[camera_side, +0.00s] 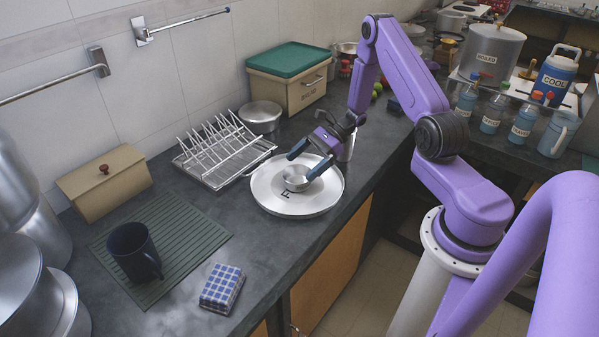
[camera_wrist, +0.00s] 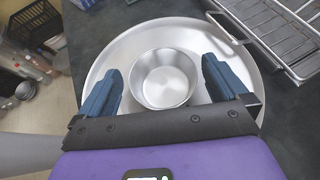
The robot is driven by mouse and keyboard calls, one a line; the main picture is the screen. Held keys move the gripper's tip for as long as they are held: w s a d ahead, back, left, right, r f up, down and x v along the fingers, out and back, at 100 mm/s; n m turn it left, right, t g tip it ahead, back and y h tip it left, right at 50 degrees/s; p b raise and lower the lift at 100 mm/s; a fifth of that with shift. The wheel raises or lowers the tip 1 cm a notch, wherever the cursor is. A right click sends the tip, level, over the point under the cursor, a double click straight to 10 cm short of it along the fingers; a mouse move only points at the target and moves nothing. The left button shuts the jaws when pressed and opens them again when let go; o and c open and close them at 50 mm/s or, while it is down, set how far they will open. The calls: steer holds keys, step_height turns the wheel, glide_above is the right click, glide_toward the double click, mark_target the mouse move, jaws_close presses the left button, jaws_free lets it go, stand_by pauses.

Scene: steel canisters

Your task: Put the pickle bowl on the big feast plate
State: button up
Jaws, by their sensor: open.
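The pickle bowl, a small steel bowl (camera_side: 296,181), sits on the big round steel feast plate (camera_side: 322,203), near its middle. In the wrist view the bowl (camera_wrist: 163,80) is upright and looks empty, and the plate (camera_wrist: 110,57) spreads around it. My gripper (camera_side: 304,165) is low over the plate with its blue fingers on either side of the bowl. In the wrist view my gripper (camera_wrist: 160,86) is open, with a gap between each finger and the bowl. Dark lettering on the plate is partly hidden by the bowl.
A wire dish rack (camera_side: 222,150) stands close left of the plate; it also shows in the wrist view (camera_wrist: 275,30). A steel pot (camera_side: 260,117) and a green-lidded bread box (camera_side: 290,75) stand behind. A dark mug (camera_side: 132,250) and a checked cloth (camera_side: 222,288) are at the front left.

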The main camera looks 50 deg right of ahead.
step_height(320, 180, up, 5)
steer(key=s+a+r+n+g+h, duration=0.2)
steer(key=s+a+r+n+g, duration=0.2)
steer(key=s+a+n+g, duration=0.25)
steer(key=s+a+r+n+g+h, duration=0.35)
steer(key=s+a+n, duration=0.25)
steer(key=a+n, duration=0.25)
steer(key=s+r+n+t+h, duration=0.2)
steer(key=s+r+n+t, duration=0.1)
steer(key=s+n, duration=0.4)
steer(key=s+r+n+t+h, duration=0.2)
steer(key=s+n, duration=0.6)
steer(key=n, duration=0.4)
steer(key=shift+s+r+n+t+h, duration=0.25)
steer(key=shift+r+n+t+h, duration=0.15)
steer(key=shift+r+h, duration=0.45)
